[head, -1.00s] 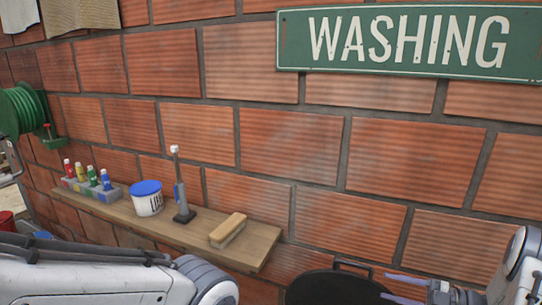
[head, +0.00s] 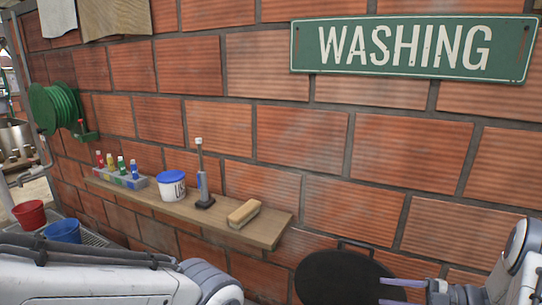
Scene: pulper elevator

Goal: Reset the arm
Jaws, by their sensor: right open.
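My right gripper (head: 402,292) is at the bottom right, its two thin fingers pointing left and set apart with nothing between them. They show in front of the right part of a round black object (head: 345,278). My right arm (head: 520,265) comes in from the right edge. My left arm (head: 100,282) lies across the bottom left, and its gripper is outside the view.
A wooden shelf (head: 262,231) on the brick wall holds a brush (head: 244,213), a grey upright tool (head: 204,185), a blue-lidded tub (head: 172,188) and a rack of coloured bottles (head: 122,178). A red bucket (head: 30,214), a blue bucket (head: 63,231) and a green hose reel (head: 56,108) are left.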

